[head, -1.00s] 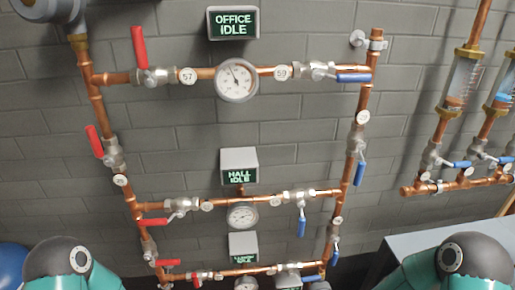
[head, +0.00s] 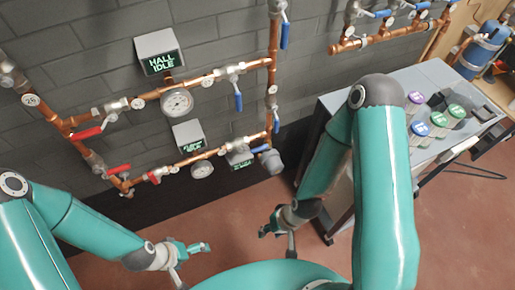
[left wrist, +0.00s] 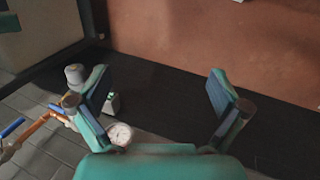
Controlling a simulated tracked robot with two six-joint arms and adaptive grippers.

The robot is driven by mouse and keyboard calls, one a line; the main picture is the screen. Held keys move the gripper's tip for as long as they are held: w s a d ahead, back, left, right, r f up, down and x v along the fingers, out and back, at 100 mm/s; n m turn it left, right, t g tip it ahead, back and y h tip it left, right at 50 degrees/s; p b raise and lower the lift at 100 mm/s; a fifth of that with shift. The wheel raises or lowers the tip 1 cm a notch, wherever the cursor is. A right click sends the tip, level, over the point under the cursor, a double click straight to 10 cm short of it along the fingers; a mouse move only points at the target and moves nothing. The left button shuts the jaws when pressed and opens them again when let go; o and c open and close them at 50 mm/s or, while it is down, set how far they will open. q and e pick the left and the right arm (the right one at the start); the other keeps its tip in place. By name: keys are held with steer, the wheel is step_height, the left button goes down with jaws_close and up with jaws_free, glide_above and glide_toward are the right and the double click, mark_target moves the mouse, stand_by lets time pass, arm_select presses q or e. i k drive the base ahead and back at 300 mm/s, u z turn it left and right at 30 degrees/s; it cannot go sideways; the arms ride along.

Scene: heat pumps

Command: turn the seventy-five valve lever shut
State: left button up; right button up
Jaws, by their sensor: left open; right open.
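The pipe wall carries several valves with red and blue levers. I cannot make out a tag reading 75 for certain. A round tag (head: 30,100) on the left pipe has small digits that I cannot read surely. Red levers show at the hall line's left valve (head: 88,133) and on the lower line (head: 119,169). Blue levers hang at the right of the hall line (head: 238,102) and by the right riser (head: 276,124). My left gripper (head: 192,262) is open and empty, below and apart from the pipes; it also shows in the left wrist view (left wrist: 160,95). My right gripper (head: 277,240) is open, low over the floor.
A grey bench (head: 390,90) with coloured round-topped items (head: 437,118) stands at the right. A gauge (head: 177,102) and the HALL IDLE display (head: 160,55) are on the wall. Red-brown floor (head: 235,205) lies open between the pipes and me.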

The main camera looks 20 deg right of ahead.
mark_target(262, 147)
steer(key=z, duration=2.05)
steer(key=i, duration=0.1)
steer(key=u, duration=2.95)
steer(key=k, duration=0.55)
steer(key=z, duration=0.35)
